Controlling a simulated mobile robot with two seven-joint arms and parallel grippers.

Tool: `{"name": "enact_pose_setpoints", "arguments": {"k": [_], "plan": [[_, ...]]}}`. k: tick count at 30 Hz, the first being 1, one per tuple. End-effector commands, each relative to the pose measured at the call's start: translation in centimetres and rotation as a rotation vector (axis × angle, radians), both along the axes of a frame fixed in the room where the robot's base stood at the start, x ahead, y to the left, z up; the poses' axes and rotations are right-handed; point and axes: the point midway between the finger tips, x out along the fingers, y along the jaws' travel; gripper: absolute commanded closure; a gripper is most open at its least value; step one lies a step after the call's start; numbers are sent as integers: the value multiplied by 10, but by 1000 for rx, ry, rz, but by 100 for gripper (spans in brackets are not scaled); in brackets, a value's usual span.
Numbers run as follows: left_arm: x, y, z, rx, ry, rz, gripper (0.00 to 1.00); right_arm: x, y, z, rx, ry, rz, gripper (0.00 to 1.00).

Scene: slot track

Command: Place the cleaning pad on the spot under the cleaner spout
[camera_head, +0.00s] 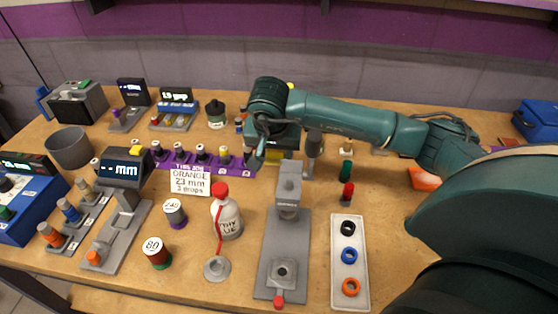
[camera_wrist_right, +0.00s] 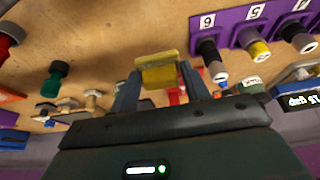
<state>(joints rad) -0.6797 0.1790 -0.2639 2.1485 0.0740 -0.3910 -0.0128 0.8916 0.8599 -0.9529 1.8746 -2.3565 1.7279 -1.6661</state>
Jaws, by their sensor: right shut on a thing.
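The cleaning pad (camera_wrist_right: 158,73) is a small yellow block in the right wrist view. My right gripper (camera_head: 272,152) is shut on it, one finger on each side, and holds it beyond the grey press at the rack's right end. The cleaner bottle (camera_head: 228,215) is white with a red cap and a thin red spout tube that runs down its left side. Below the spout is a grey round spot (camera_head: 217,268) on the table, with no pad on it. My left gripper is not in view.
A grey press (camera_head: 289,180) stands right of the bottle, and a white tray of rings (camera_head: 349,295) right of that. Spools (camera_head: 157,252) stand left of the bottle. A purple numbered rack (camera_head: 178,160) and a sign (camera_head: 190,182) lie behind it.

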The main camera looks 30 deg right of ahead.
Motion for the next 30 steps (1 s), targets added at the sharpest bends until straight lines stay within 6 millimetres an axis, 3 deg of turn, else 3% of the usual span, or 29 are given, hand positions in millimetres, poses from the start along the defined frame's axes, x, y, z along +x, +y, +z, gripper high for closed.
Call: {"name": "enact_pose_setpoints", "arguments": {"k": [9, 20, 21, 24, 30], "plan": [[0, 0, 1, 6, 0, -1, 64, -1, 0, -37, 0, 2, 1, 75], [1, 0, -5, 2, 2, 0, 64, 0, 0, -43, 0, 0, 1, 75], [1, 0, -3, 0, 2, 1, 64, 0, 0, -41, 0, 0, 0, 51], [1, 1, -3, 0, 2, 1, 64, 0, 0, -41, 0, 0, 1, 45], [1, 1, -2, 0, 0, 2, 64, 0, 0, -40, 0, 0, 1, 45]]}}
